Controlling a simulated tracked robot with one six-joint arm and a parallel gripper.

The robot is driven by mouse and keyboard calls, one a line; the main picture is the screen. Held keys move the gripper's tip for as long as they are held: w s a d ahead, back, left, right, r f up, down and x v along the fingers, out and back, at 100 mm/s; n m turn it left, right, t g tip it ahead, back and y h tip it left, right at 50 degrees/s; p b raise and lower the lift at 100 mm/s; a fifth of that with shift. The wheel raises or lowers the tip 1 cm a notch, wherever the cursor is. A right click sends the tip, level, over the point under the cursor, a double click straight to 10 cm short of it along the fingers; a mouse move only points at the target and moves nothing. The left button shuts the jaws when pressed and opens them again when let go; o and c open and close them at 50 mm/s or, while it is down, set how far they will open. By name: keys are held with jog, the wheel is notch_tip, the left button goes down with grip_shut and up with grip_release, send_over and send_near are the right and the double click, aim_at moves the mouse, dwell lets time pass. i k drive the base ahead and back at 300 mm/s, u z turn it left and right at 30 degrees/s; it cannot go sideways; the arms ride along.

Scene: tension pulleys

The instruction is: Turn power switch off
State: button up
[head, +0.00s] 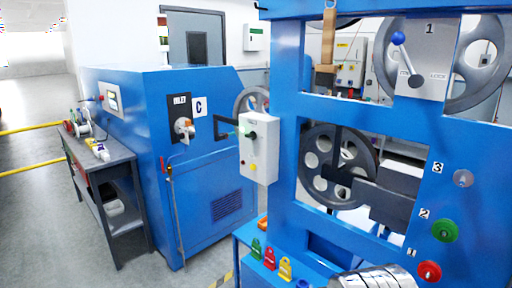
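No switch in view carries a readable "power" label. A white control box (259,149) is fixed to the left side of the near blue machine, with a dark knob (252,135) near its top and small buttons lower down. On the blue cabinet behind it, a black plate (179,107) with a pale fitting (184,126) sits next to a "C" sign (199,106). A blue-knobbed lever (399,38) is on a plate marked 1 and LOCK at the upper right. I cannot tell any switch's on or off setting.
The blue machine frame (347,113) with large pulley wheels (338,165) fills the right. Green (445,230) and red (429,271) knobs sit at its lower right. Colored padlock-like tags (285,267) stand on a blue ledge. A grey bench (97,150) is at left. Floor (40,215) is clear there.

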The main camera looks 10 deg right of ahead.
aim_at(252, 135)
jog(key=k, duration=1.3)
jog(key=u, duration=0.35)
jog(key=i, duration=0.65)
jog(key=u, duration=0.85)
jog(key=i, duration=2.1)
jog(key=z, duration=0.15)
